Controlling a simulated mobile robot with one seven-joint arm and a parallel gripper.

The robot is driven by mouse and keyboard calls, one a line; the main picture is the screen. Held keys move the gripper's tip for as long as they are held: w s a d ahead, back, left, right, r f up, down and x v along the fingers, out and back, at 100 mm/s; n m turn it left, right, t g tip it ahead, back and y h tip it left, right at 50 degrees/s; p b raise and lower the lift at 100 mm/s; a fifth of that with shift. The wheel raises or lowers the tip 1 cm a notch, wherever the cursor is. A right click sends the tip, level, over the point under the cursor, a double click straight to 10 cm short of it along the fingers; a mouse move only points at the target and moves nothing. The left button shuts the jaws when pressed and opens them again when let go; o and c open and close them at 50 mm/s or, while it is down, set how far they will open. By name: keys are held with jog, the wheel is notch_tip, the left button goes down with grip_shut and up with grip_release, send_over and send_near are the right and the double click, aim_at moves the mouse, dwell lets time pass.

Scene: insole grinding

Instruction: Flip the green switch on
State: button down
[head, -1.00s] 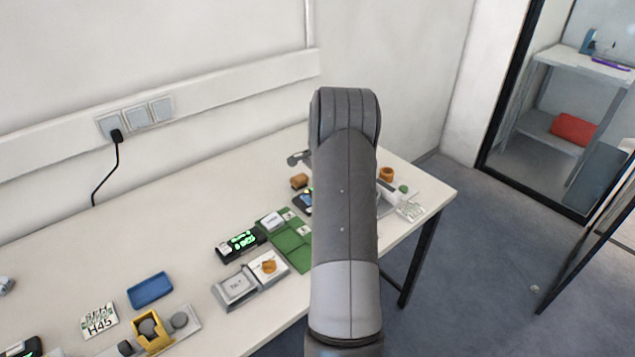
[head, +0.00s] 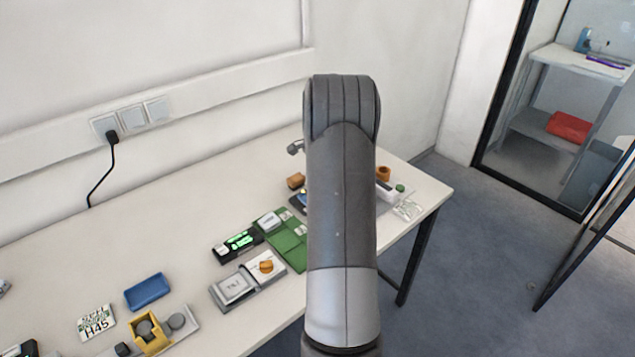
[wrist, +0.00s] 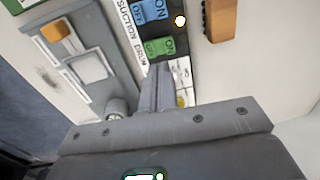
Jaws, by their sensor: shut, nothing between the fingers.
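In the wrist view, the green switch (wrist: 158,47) sits on a dark panel (wrist: 177,48) and carries white lettering, with "ON" legible. A blue switch (wrist: 152,10) is beside it, farther up the picture. My gripper (wrist: 158,71) is shut and empty, its fingertips just below the green switch's near edge. I cannot tell whether they touch it. In the head view, my arm hides the green switch and the gripper; only a small dark edge of the panel (head: 298,200) shows left of the arm.
An orange-brown block (wrist: 219,18) stands right of the panel. Left of it, a grey unit (wrist: 100,45) has an orange knob and a white square. In the head view, a green board (head: 288,246) and a black display (head: 237,244) lie nearby on the white table (head: 190,205).

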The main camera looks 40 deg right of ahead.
notch_tip(320, 180, up, 9)
jog(key=s, duration=0.1)
dwell(0.6)
jog(key=shift+w+a+r+t, duration=0.1)
jog(key=shift+w+t, duration=0.25)
jog(key=shift+t, duration=0.15)
jog(key=f, duration=0.4)
jog(key=w+f, duration=0.1)
jog(key=f, duration=0.4)
jog(key=w+f, duration=0.1)
jog(key=f, duration=0.3)
jog(key=shift+w+f, duration=0.2)
jog(key=shift+f, duration=0.2)
jog(key=shift+w, duration=0.1)
